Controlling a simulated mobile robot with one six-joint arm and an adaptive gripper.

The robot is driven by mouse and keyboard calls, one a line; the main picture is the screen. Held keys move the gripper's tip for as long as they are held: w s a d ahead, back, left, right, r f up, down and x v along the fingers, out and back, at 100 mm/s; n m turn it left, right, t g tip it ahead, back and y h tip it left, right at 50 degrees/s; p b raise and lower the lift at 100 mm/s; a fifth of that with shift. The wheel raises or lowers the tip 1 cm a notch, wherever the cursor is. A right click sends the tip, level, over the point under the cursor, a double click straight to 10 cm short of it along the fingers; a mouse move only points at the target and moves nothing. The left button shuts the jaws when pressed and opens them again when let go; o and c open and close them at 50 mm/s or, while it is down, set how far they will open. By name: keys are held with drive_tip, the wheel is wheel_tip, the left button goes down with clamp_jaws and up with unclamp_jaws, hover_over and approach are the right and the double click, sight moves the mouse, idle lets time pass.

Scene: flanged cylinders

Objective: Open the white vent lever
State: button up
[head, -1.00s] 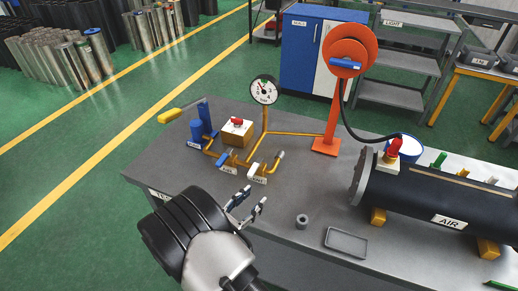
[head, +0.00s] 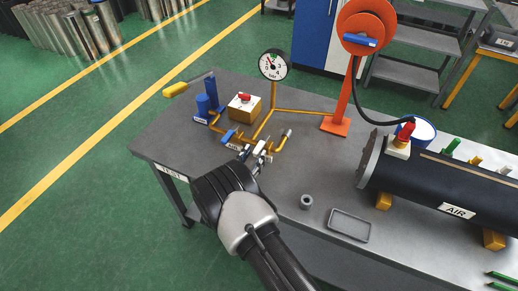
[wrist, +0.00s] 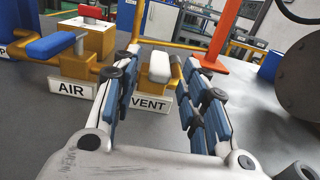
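The white vent lever (wrist: 159,67) stands on a brass pipe fitting behind the VENT label (wrist: 150,104) in the wrist view. My gripper (wrist: 165,75) is open, with one finger on each side of the lever in that view; I cannot tell whether either finger touches it. In the head view my gripper (head: 259,150) is over the brass piping at the front of the rig and partly hides the vent fitting. The blue lever (wrist: 55,45) over the AIR label (wrist: 72,88) is just left of the fingers.
A red lever on a white-topped block (head: 244,104) and a pressure gauge (head: 273,65) stand behind. The orange hose reel stand (head: 353,95) is to the right. A grey ring (head: 306,201), a tray (head: 349,225) and the black AIR tank (head: 445,185) are further right.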

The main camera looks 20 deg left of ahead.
sight(263, 142)
drive_tip(key=w, duration=0.4)
drive_tip(key=shift+w+d, duration=0.2)
drive_tip(key=shift+w, duration=0.2)
clamp_jaws()
idle(0.5)
